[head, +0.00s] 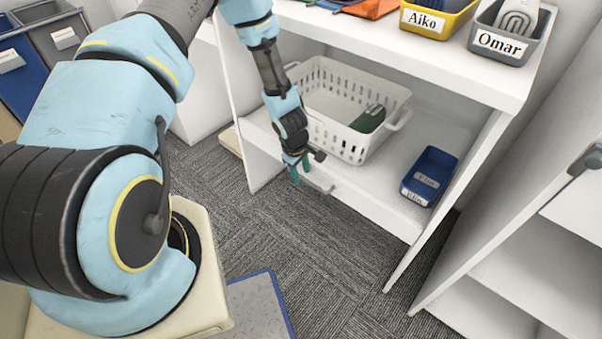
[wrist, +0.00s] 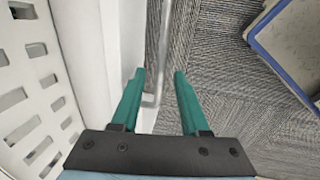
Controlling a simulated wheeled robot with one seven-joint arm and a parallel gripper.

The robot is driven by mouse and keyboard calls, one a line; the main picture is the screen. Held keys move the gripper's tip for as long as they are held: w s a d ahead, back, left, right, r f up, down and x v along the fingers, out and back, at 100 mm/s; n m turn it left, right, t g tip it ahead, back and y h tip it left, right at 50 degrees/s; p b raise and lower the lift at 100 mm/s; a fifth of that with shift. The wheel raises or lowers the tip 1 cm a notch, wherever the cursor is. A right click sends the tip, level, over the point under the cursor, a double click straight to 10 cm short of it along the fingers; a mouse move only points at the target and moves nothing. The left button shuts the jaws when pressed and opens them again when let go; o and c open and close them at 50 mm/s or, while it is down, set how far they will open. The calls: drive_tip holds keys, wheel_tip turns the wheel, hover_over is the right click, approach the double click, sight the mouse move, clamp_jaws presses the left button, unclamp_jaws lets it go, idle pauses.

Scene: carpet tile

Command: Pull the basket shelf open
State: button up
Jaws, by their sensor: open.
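The basket shelf (head: 385,185) is a white board inside the white unit. A white slotted basket (head: 335,137) stands on it, with a dark green item inside. A slim metal bar handle (head: 318,182) runs along the shelf's front edge; it also shows in the wrist view (wrist: 163,45). My gripper (head: 302,177) is open at the left end of this handle, pointing down. In the wrist view its teal fingers (wrist: 158,76) lie on either side of the handle's line, with gaps. I cannot tell whether either finger touches the bar.
A blue labelled tray (head: 429,177) sits on the shelf's right. The top board (head: 430,68) overhangs the shelf and carries a yellow bin (head: 437,17) and a grey bin (head: 507,40). A blue-edged mat (head: 258,303) lies on the carpet in front.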

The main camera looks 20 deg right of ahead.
drive_tip(key=shift+f, duration=0.3)
drive_tip(key=shift+c, duration=0.4)
clamp_jaws()
idle(0.9)
